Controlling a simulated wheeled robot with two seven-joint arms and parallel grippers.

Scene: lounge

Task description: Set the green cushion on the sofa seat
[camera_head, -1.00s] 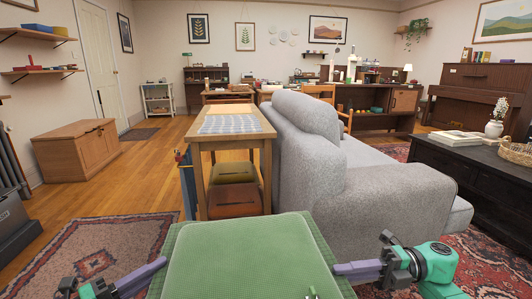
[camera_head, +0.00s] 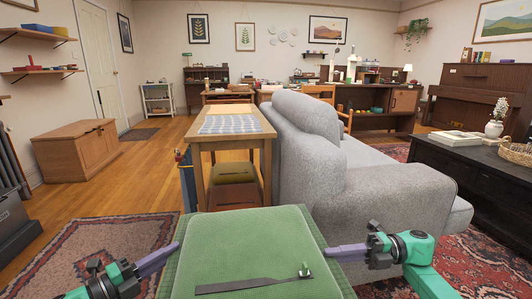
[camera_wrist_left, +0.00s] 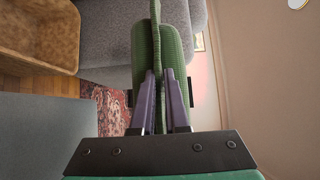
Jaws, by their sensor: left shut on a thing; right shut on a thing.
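The green cushion (camera_head: 245,237) is held between my two grippers in front of me, its broad face seen from above. In the left wrist view the cushion (camera_wrist_left: 144,60) shows with its edge between the fingers. My left gripper (camera_head: 176,249) is shut on its left edge; it also shows in the left wrist view (camera_wrist_left: 161,78). My right gripper (camera_head: 330,252) is shut on its right edge. The grey sofa (camera_head: 350,188) stands ahead and to the right of the cushion. Its arm and back face me, and most of its seat is hidden behind them.
A dark low table (camera_head: 463,175) is at the right. Patterned rugs lie at left (camera_head: 95,252) and right. Wooden floor (camera_head: 150,165) is free left of the table.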

